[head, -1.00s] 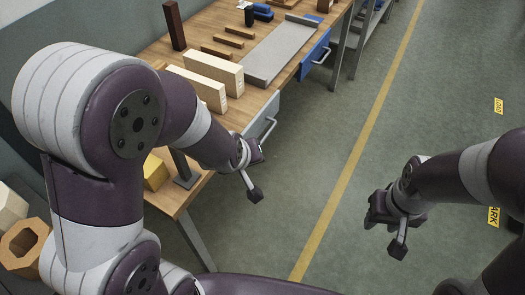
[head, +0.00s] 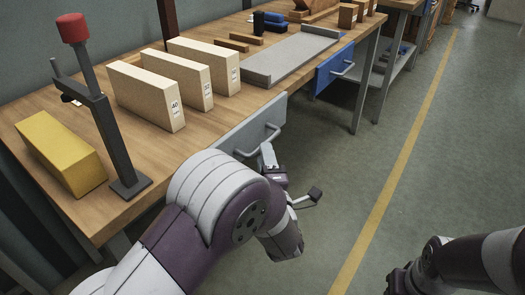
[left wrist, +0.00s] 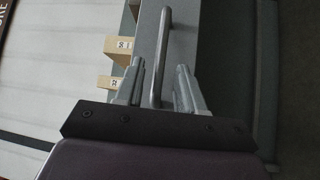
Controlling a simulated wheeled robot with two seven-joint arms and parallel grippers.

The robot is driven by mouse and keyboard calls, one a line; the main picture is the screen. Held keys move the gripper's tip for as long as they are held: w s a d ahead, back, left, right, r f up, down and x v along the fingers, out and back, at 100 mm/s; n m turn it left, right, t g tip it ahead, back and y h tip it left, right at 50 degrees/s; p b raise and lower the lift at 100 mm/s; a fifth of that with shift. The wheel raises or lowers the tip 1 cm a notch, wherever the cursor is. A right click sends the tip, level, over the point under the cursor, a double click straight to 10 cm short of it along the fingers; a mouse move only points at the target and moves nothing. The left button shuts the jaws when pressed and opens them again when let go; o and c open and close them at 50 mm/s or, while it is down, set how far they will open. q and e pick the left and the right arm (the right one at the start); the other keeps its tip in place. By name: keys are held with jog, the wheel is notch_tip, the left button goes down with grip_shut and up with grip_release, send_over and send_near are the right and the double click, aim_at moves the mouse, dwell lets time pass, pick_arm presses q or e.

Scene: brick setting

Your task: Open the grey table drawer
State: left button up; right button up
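The grey drawer (head: 250,127) is set under the wooden table's front edge and looks closed. Its bar handle (head: 260,142) is partly hidden by my left gripper (head: 268,156). In the left wrist view, the handle (left wrist: 162,50) runs between the two fingers of my left gripper (left wrist: 157,78). The fingers are apart, with a gap on each side of the bar, so the gripper is open around it. My right gripper (head: 401,281) is low at the right, cut by the frame's bottom edge; its fingers are unclear.
The wooden table (head: 155,138) carries several pale blocks (head: 150,92), a yellow block (head: 60,152), a dark stand with a red top (head: 103,125) and a grey tray (head: 290,57). A blue drawer (head: 333,70) is farther along. The floor right of the table is clear.

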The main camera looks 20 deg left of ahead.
pick_arm(q)
jog(key=shift+b+x, duration=0.3)
jog(key=shift+x, duration=1.95)
pick_arm(e)
jog(key=shift+f, duration=0.45)
pick_arm(q)
grip_shut()
jog(key=shift+d, duration=0.15)
